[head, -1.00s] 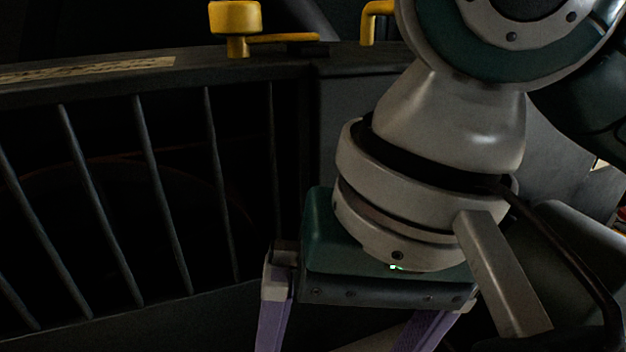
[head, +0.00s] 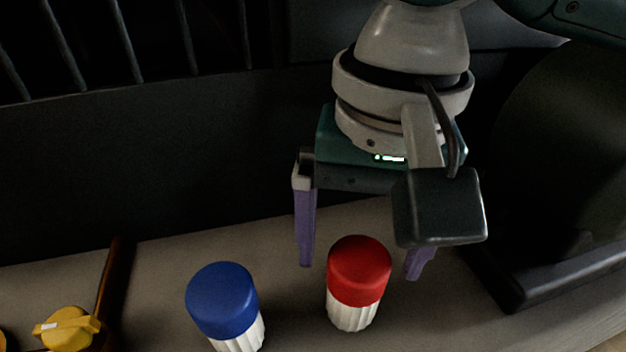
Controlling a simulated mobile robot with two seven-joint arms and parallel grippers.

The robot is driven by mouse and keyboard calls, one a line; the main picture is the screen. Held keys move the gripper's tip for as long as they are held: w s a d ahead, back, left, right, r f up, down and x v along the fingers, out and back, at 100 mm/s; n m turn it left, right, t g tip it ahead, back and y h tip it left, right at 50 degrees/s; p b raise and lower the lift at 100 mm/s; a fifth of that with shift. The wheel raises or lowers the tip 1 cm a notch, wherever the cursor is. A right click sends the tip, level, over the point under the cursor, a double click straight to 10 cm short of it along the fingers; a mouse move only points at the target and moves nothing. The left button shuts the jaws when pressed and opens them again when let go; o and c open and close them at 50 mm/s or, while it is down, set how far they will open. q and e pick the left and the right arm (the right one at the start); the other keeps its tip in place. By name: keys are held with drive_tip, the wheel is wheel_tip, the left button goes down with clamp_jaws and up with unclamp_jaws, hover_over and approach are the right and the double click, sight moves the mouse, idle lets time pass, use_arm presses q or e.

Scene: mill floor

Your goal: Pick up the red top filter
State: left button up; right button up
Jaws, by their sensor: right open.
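The red top filter (head: 358,275) has a red cap over a white ribbed body. It stands upright on a grey ledge in the lower middle of the head view. My right gripper (head: 361,270) points down with its purple fingers spread wide. In the picture the filter's cap shows between the two fingers, lower and nearer to the camera; the fingers do not visibly touch it. A dark box on my right wrist hides the upper part of the right finger. My left gripper is not in view.
A blue-topped filter (head: 223,303) with a white ribbed body stands left of the red one. A yellow knob (head: 68,328) and a brown bar (head: 113,285) are at the lower left. A dark wall with bars rises behind the ledge (head: 270,240). A dark rounded housing (head: 560,170) is at the right.

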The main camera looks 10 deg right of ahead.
wheel_tip(320, 180, down, 2)
drive_tip(key=shift+f, duration=0.1)
drive_tip(key=c, duration=1.5)
